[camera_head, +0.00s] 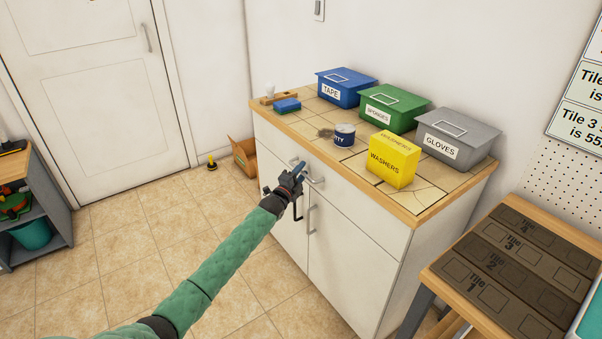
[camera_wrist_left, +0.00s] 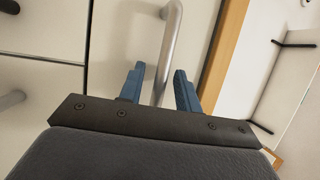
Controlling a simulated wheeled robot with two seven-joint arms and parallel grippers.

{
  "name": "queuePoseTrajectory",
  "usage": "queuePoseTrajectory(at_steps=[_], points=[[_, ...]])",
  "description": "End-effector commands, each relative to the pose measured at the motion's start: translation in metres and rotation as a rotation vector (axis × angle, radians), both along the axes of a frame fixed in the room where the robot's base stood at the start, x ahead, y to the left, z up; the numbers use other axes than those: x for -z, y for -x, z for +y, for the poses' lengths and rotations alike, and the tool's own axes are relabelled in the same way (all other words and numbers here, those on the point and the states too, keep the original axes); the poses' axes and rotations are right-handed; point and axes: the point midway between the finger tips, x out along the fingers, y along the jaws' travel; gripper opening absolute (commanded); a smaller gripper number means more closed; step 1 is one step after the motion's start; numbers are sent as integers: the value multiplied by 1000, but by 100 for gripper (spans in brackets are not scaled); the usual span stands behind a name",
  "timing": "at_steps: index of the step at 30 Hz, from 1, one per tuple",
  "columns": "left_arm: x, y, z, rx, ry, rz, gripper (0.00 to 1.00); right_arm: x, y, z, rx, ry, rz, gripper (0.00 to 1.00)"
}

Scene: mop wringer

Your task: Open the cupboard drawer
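The white cupboard (camera_head: 350,265) stands against the wall. Its wide top drawer (camera_head: 355,208) looks flush with the front, above two doors. In the left wrist view the drawer handle (camera_wrist_left: 170,45) runs lengthwise between the two blue fingertips of my left gripper (camera_wrist_left: 160,82). The fingers are apart, with gaps to the bar on both sides. I cannot tell how deep the bar sits between them. My right gripper is not in view.
The worktop (camera_head: 405,207) above the drawer holds a yellow washers box (camera_head: 393,162), a putty tin (camera_head: 344,136) and several lidded bins. A door handle (camera_head: 311,217) sits below the drawer. A tile bench (camera_head: 450,283) stands close on the right.

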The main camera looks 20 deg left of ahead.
Motion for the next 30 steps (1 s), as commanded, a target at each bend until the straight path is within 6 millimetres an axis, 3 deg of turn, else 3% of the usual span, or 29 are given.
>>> queuePoseTrajectory(at_steps=[1, 5, 17, 23, 30], points=[[0, 0, 0, 0, 0, 0, 24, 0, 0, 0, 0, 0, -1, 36], [0, 0, 0, 0, 0, 0, 0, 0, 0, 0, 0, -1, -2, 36], [1, 8, 6, -1, -1, 3, 0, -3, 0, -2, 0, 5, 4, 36], [0, 33, 26, -1, -2, 5, 0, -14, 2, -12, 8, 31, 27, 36], [0, 83, 64, 0, -3, 4, 0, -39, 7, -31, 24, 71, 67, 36]])
